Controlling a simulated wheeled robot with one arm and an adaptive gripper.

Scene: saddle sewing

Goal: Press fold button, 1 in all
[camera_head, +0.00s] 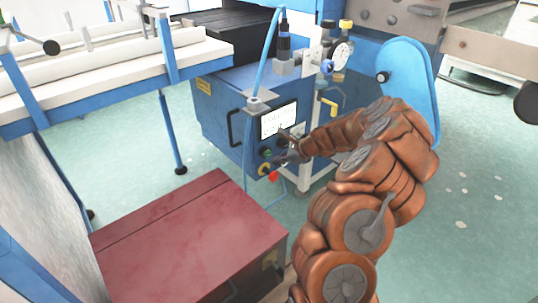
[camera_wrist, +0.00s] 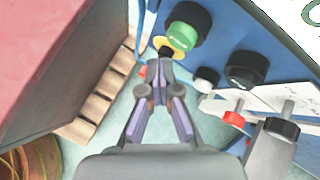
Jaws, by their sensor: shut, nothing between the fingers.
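My gripper (camera_head: 281,158) is shut and empty in front of the blue control panel (camera_head: 254,143), below its lit screen (camera_head: 278,120). In the wrist view the closed fingertips (camera_wrist: 160,70) point at a small black part (camera_wrist: 165,52) beside a yellow ring (camera_wrist: 177,43), and overlap it closely. I cannot tell whether they touch. A large green button (camera_wrist: 188,26) sits just above and right of the tips. A black knob (camera_wrist: 246,68) and a small white one (camera_wrist: 207,78) lie to the right. No readable label shows which is the fold button.
A dark red box (camera_head: 185,245) stands on the floor in front of the panel, at the left in the wrist view (camera_wrist: 60,55). A red-tipped fitting (camera_head: 273,176) sits below the buttons. A blue hose (camera_head: 266,50) runs down the machine. Green floor is open at right.

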